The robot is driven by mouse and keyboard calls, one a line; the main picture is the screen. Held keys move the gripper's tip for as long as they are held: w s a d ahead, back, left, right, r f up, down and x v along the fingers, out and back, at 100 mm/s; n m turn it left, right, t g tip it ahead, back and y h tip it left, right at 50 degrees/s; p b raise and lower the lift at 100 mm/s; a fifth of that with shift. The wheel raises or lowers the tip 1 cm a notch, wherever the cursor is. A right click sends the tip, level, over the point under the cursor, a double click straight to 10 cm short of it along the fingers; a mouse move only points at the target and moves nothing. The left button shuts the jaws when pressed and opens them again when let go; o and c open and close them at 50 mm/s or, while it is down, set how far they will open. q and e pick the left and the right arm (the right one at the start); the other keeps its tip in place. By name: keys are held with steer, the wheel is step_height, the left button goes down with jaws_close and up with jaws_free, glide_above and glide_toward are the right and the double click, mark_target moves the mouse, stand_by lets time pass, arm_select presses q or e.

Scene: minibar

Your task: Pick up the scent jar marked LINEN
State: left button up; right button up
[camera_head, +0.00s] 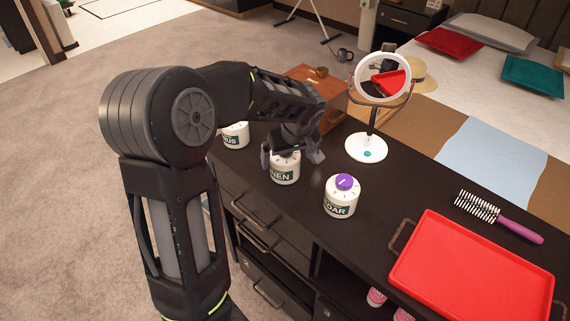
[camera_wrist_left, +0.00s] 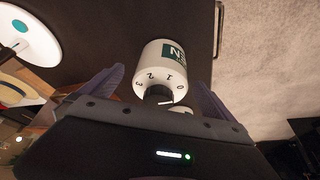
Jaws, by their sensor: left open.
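The white scent jar with a green label ending in "NEN" (camera_head: 284,172) stands on the dark cabinet top between two similar jars. My left gripper (camera_head: 293,158) is over this jar from above, open, with a finger on each side. In the left wrist view the same jar (camera_wrist_left: 170,62) shows its numbered dial top and part of its green label between the open fingers (camera_wrist_left: 160,92). I cannot tell whether the fingers touch it. My right gripper is not in view.
A jar labelled "DAR" with a purple knob (camera_head: 341,198) stands right of it, and a jar ending in "US" (camera_head: 235,136) stands left. A round mirror (camera_head: 368,148), wooden box (camera_head: 318,84), hairbrush (camera_head: 497,215) and red tray (camera_head: 470,275) share the cabinet top.

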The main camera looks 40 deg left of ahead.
arm_select(q)
steer(key=x, duration=0.5)
steer(key=shift+s+f+p, duration=0.15)
steer(key=shift+s+p, duration=0.05)
steer(key=shift+p, duration=0.1)
steer(key=shift+c, duration=0.2)
steer(key=c, duration=1.6)
step_height(320, 180, up, 10)
steer(key=shift+r, duration=0.1)
stand_by(0.4)
